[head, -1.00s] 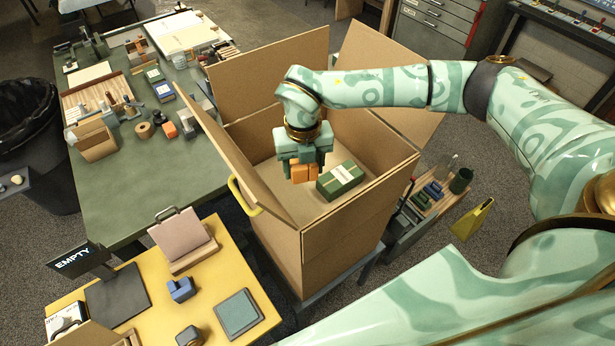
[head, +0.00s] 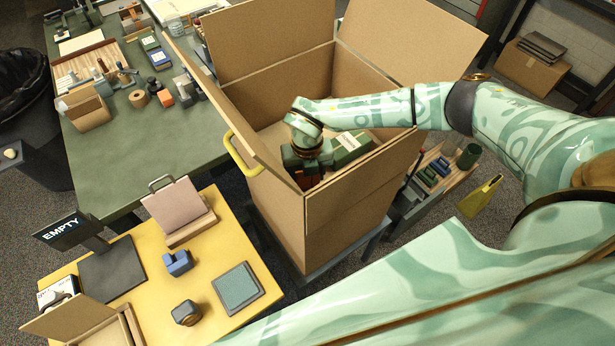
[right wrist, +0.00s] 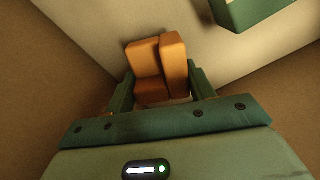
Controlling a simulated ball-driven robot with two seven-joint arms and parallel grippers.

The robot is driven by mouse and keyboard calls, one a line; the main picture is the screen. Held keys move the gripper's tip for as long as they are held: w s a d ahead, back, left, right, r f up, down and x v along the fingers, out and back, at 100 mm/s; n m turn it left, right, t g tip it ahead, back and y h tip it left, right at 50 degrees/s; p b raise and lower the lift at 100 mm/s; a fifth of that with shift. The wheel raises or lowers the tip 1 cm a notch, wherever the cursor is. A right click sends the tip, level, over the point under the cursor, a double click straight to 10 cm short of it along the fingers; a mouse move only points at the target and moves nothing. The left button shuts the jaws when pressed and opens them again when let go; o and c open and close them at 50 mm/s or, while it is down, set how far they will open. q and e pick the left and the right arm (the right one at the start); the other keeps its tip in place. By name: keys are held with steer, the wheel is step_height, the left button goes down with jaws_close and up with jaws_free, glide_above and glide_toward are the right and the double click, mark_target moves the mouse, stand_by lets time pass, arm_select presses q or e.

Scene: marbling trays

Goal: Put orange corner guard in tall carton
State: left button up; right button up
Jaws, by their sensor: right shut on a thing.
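The tall carton (head: 345,215) stands open with its flaps spread, in the middle of the head view. My right gripper (head: 308,172) is down inside it, near the front wall. In the right wrist view my right gripper (right wrist: 160,88) is shut on the orange corner guard (right wrist: 160,62), an L-shaped orange piece between the fingers. The carton's floor and walls surround the guard there; I cannot tell whether it touches the floor. In the head view the guard is mostly hidden by the gripper and carton wall. My left gripper is not in view.
A green box with a white label (head: 352,146) lies inside the carton beside my right gripper; its corner shows in the right wrist view (right wrist: 248,12). A yellow table (head: 130,262) stands at front left, a green table (head: 130,170) behind it. Carton walls closely surround the gripper.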

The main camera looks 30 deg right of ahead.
steer(key=shift+f, duration=1)
steer(key=shift+f, duration=0.1)
steer(key=o, duration=1.1)
steer(key=shift+c, duration=0.2)
step_height(320, 180, up, 12)
steer(key=shift+r+p, duration=0.15)
steer(key=shift+p, duration=0.35)
